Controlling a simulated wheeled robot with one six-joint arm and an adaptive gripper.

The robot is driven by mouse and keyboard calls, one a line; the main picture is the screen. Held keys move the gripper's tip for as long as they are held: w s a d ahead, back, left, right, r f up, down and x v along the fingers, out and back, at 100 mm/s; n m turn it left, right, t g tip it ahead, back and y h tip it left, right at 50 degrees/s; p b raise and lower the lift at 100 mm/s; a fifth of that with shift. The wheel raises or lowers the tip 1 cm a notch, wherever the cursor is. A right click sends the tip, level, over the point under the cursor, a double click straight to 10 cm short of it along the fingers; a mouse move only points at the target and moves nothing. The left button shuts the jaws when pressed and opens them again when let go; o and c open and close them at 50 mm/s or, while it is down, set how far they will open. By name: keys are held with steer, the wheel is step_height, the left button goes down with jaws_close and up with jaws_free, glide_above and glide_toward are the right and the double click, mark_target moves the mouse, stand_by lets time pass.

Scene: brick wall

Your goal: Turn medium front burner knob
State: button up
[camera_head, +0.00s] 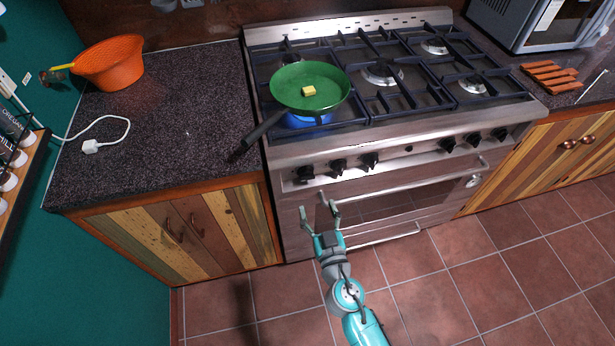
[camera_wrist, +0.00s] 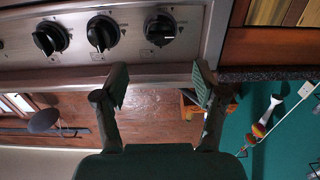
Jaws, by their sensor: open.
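The stove's front panel (camera_head: 420,152) carries a row of black knobs. Its left group is a left knob (camera_head: 305,173), a middle knob (camera_head: 338,166) and a right knob (camera_head: 370,160). Three knobs show along the top of the wrist view; one (camera_wrist: 160,29) lies in line with the gap between my fingers. I cannot tell which knob is the medium front burner's. My gripper (camera_head: 320,210) is open and empty, in front of the oven and below the left knobs. In the wrist view, my gripper's fingertips (camera_wrist: 160,78) are apart from the knobs.
A green pan (camera_head: 288,92) with a yellow piece (camera_head: 308,90) stands on the front left burner, with blue beneath it. Its handle (camera_head: 258,135) overhangs the stove's front left. Oven handles (camera_head: 380,236) cross the front. The tiled floor (camera_head: 440,285) is clear.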

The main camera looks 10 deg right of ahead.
mark_target(308, 179)
steer(key=w, duration=1.1)
steer(key=c, duration=1.1)
